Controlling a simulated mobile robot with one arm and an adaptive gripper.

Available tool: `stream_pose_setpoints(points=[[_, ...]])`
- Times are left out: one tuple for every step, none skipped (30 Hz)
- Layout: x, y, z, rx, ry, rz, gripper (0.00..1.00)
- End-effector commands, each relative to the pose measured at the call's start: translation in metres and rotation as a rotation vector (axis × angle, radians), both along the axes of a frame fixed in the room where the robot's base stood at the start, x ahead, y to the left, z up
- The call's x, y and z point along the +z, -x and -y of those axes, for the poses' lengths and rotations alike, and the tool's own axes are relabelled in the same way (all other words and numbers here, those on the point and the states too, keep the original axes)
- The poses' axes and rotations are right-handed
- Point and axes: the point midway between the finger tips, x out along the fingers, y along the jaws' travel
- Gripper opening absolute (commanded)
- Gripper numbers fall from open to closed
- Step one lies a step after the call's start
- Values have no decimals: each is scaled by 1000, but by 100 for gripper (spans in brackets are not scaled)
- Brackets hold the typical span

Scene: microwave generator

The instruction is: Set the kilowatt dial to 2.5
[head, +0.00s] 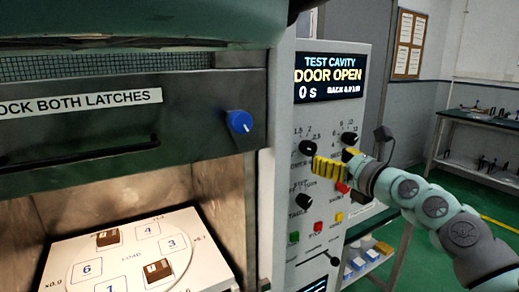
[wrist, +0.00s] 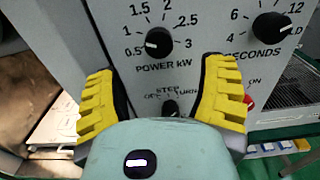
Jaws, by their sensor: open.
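The power kW dial (wrist: 158,43) is a black round knob with a scale from 0.5 to 3 around it. A pale mark shows on its left side, toward the low end of the scale, but its exact setting is hard to read. The dial also shows in the head view (head: 308,147), on the grey control panel. My gripper (wrist: 160,72) is open, with yellow ribbed fingers either side of and below the dial, not touching it in the wrist view. In the head view my gripper (head: 331,167) is in front of the panel, right of and below the dial.
The seconds dial (wrist: 271,27) is right of the power dial; a lower black knob (wrist: 170,108) sits between my fingers. The display (head: 330,77) reads DOOR OPEN, 0 s. Coloured buttons (head: 318,226) lie lower. The open cavity holds a white plate (head: 125,262) with brown blocks.

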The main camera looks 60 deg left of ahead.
Motion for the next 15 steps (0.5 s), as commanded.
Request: stream_pose_setpoints(points=[[4, 2, -10, 8, -5, -1, 71], [4, 1, -14, 7, -5, -1, 71], [4, 1, -19, 6, -5, -4, 71], [4, 1, -24, 7, -5, -3, 71], [4, 2, -28, 9, -3, -2, 71], [5, 0, -33, 6, -7, 0, 71], [5, -1, -37, 4, -8, -1, 71], [5, -2, -41, 3, -8, -2, 71], [4, -2, -46, 4, -6, -2, 71], [4, -1, -50, 6, -5, -3, 71], [3, 0, -54, 8, -4, -4, 71], [3, -3, -57, 4, -5, -3, 71], [3, -3, -60, 3, -6, -3, 71], [4, -4, -63, 2, -7, -1, 71], [4, -4, -66, 3, -7, 0, 71]])
